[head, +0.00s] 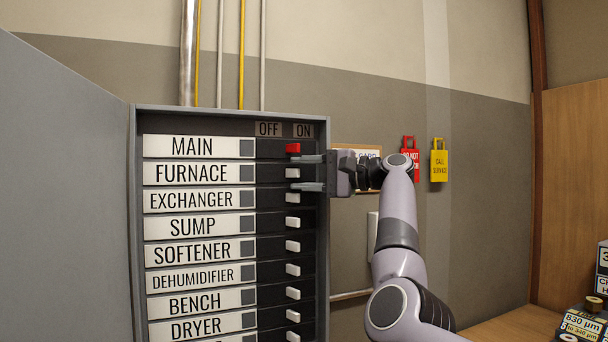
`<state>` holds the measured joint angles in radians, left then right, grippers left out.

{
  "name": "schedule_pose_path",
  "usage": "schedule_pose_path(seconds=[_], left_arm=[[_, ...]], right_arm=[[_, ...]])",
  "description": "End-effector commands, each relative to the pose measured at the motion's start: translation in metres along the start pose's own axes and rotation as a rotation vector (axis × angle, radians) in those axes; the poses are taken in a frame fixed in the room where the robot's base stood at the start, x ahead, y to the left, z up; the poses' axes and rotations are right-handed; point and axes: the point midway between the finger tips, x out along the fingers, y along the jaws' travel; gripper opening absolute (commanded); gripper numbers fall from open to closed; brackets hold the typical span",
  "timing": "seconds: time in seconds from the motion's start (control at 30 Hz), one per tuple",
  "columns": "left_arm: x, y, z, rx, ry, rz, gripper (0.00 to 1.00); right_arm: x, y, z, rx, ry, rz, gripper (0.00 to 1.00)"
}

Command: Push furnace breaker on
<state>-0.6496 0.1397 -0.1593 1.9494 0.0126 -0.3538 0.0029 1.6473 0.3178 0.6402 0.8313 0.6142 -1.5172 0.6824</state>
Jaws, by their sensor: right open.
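The grey breaker panel (323,240) stands open on the wall, with a column of labelled breakers under OFF and ON marks. The furnace breaker has a white label (190,173) and a small white switch (292,172). This switch sits toward the ON side, in line with the white switches below it. My right gripper (297,173) is open, reaching in from the right. One finger is above the furnace switch and the other below it; I cannot tell whether they touch it. My left gripper is not in view.
The red main switch (292,148) is just above the upper finger, and the exchanger switch (292,197) is just below the lower finger. The open panel door (65,190) fills the left side. Red (409,145) and yellow (439,162) tags hang on the wall at right.

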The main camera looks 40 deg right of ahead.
Motion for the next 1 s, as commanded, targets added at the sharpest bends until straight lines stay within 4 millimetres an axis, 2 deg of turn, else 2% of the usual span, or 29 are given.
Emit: schedule_pose_path(seconds=[0.33,0.5,1.0], left_arm=[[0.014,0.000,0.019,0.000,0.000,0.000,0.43],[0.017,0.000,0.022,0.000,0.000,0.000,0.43],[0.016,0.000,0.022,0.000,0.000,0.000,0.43]], right_arm=[[-0.050,0.003,-0.001,-0.002,0.004,-0.003,0.47],[-0.068,0.001,-0.001,0.000,0.002,-0.001,0.47],[-0.071,0.000,0.000,0.000,0.001,0.000,0.47]])
